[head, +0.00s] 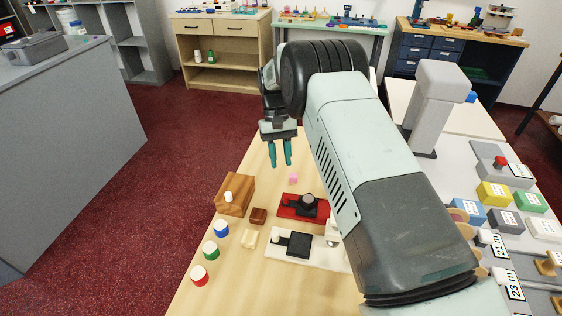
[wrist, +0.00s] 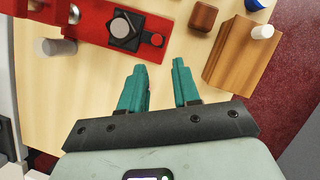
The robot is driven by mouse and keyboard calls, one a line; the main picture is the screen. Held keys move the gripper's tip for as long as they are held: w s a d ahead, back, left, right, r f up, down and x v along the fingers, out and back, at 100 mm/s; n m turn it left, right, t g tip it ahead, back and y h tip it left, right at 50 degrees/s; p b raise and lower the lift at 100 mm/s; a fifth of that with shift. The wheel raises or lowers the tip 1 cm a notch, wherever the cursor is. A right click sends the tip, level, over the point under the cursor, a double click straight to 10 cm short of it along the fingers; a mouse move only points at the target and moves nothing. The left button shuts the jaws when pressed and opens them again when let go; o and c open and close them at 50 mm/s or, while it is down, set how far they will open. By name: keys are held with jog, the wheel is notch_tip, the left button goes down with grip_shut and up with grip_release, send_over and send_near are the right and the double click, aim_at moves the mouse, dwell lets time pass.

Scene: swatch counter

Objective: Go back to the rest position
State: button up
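My gripper (head: 281,153) hangs in the air over the far part of the wooden counter (head: 262,170), with its two teal fingers pointing down. In the wrist view the fingers (wrist: 160,85) stand apart with nothing between them, and bare wood shows behind them. The gripper is above and beyond the wooden block with a white knob (head: 235,195) and the red plate with a dark knob (head: 303,206). It touches neither. My arm hides part of the counter's right side.
A grey post (head: 434,105) stands to the right of my arm. Coloured boxes (head: 493,194) fill the right side.

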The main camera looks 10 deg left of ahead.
jog(key=s+d+r+m+t+y, duration=0.15)
jog(key=d+r, duration=0.25)
jog(key=r, duration=0.5)
jog(key=s+d+r+t, duration=0.1)
jog(key=s+d+r, duration=0.3)
jog(key=r, duration=0.5)
jog(key=s+d+r+m+t, duration=0.1)
jog(key=d+r+t, duration=0.1)
jog(key=d+r, duration=0.5)
jog(key=s+d+r+t, duration=0.1)
jog(key=s+d+r, duration=0.1)
jog(key=s, duration=0.6)
jog(key=s+d+r+m+t, duration=0.1)
jog(key=s+d+r+t, duration=0.1)
jog(key=s+d, duration=0.3)
jog(key=s+d+r+m+t, duration=0.1)
jog(key=s+d+r+t, duration=0.1)
jog(key=s, duration=0.9)
jog(key=shift+s+d, duration=0.3)
jog(key=shift+d, duration=0.35)
jog(key=shift+r+m+y, duration=0.15)
jog(key=shift+m+y, duration=0.1)
